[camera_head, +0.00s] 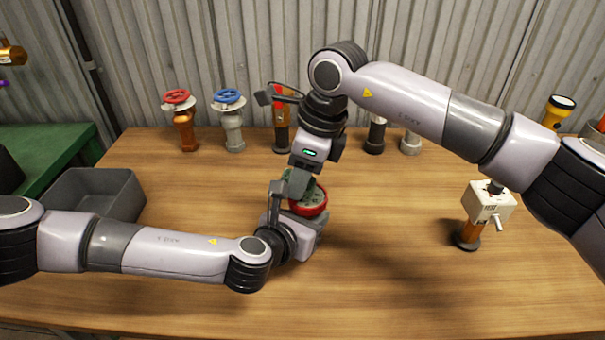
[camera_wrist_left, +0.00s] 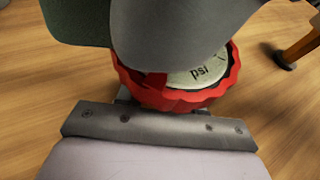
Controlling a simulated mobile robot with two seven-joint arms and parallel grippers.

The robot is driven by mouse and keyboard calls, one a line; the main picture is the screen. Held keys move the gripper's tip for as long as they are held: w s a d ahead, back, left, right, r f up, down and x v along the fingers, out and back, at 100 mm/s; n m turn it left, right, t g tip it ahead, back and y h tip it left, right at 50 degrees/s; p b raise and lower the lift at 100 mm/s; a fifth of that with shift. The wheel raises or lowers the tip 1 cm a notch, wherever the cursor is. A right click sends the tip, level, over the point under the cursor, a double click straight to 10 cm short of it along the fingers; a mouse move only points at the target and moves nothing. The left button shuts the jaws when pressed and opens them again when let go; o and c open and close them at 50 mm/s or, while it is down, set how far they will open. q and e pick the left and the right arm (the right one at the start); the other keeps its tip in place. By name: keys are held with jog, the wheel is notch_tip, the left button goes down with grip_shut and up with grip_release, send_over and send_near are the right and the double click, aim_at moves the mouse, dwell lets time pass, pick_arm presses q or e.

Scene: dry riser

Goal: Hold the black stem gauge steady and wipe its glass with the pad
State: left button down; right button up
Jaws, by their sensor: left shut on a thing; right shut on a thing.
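A round gauge with a red rim (camera_head: 322,203) and a pale face sits mid-table. In the left wrist view its red rim (camera_wrist_left: 150,94) surrounds glass with "psi" on the dial (camera_wrist_left: 207,72). Its stem is hidden, so I cannot see its colour. My left gripper (camera_head: 300,222) is shut on the gauge from the near side. My right gripper (camera_head: 295,187) comes down from above, shut on a dark green pad (camera_wrist_left: 72,20). The pad and right gripper cover much of the dial. I cannot tell for sure whether the pad touches the glass.
Behind stand a red-wheeled valve (camera_head: 178,98), a blue-wheeled valve (camera_head: 228,98) and other fittings. A grey bin (camera_head: 120,195) is at left. A white box with a lever (camera_head: 489,204) stands at right on an orange pipe. The table front and centre right are clear.

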pick_arm(q)
jog(key=shift+r, duration=0.1)
pick_arm(e)
jog(key=shift+a+f, duration=0.2)
jog(key=shift+a, duration=0.75)
jog(key=shift+d, duration=0.1)
jog(key=shift+s+d, duration=0.2)
jog(key=shift+d, duration=1.1)
pick_arm(q)
jog(key=shift+w, duration=0.1)
pick_arm(e)
jog(key=shift+w+a+r, duration=0.1)
jog(key=shift+r, duration=2.05)
jog(key=d, duration=0.8)
pick_arm(q)
jog(key=c, duration=0.6)
grip_release()
jog(key=shift+c, duration=0.2)
